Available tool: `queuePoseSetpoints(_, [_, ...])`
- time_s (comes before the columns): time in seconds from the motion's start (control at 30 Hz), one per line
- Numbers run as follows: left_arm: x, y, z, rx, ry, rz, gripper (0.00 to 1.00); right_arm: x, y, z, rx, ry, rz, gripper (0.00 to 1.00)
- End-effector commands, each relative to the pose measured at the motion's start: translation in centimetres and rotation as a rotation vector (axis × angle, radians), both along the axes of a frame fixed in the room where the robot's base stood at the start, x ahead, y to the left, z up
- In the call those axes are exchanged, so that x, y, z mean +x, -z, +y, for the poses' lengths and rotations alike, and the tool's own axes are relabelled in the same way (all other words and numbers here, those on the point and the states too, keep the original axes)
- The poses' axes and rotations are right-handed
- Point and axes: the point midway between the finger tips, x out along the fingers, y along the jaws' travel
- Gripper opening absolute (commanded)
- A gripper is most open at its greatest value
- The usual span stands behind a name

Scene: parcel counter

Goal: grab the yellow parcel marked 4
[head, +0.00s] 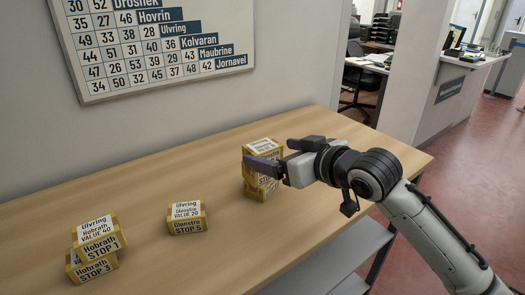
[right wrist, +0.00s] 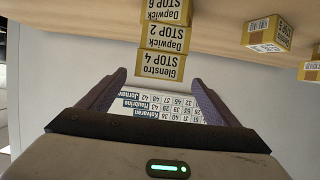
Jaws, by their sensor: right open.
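The yellow parcel marked 4 (right wrist: 163,66) reads "Glenstro STOP 4" upside down in the right wrist view. It is the top of a stack, with the STOP 2 parcel (right wrist: 165,38) and STOP 6 parcel (right wrist: 165,10) beneath it. In the head view its labelled top (head: 262,146) shows, and my gripper hides part of its front. My right gripper (head: 272,160) is open at the stack's top. In the wrist view its fingertips (right wrist: 158,76) lie to either side of parcel 4, with gaps. My left gripper is not in view.
The STOP 5 parcel (head: 187,218) stands alone mid-table. At the left, the STOP 1 parcel (head: 97,232) sits on the STOP 3 parcel (head: 92,266). The wooden table (head: 150,178) is otherwise bare. A wall with a number chart (head: 150,45) stands behind it.

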Motion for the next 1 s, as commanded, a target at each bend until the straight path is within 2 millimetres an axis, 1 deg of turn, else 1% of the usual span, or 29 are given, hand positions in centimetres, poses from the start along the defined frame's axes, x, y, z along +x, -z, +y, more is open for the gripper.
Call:
queuePoseSetpoints(0.1, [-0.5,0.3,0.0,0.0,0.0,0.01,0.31,0.6,0.3,0.4,-0.002,0.001,0.0,0.84])
queuePoseSetpoints(0.17, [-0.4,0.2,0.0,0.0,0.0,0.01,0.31,1.0,0.4,0.8,-0.001,0.0,0.001,0.84])
queuePoseSetpoints(0.43, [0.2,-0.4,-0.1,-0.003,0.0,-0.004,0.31,3.9,1.6,2.7,-0.002,0.001,0.0,0.84])
queuePoseSetpoints(0.6, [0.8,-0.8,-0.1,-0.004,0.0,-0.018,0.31,4.4,1.9,3.1,-0.001,0.0,0.0,0.84])
queuePoseSetpoints(0.77, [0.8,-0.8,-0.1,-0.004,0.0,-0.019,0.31,4.4,1.9,3.1,-0.001,0.0,0.0,0.84])
queuePoseSetpoints(0.8, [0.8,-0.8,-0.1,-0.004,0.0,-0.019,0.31,4.4,1.9,3.1,-0.001,0.0,0.0,0.81])
queuePoseSetpoints(0.87, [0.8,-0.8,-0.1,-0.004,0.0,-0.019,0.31,4.4,1.9,3.1,-0.001,0.0,0.0,0.71])
queuePoseSetpoints(1.0, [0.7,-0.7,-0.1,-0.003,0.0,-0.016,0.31,4.4,1.9,3.1,-0.001,0.0,0.0,0.47])
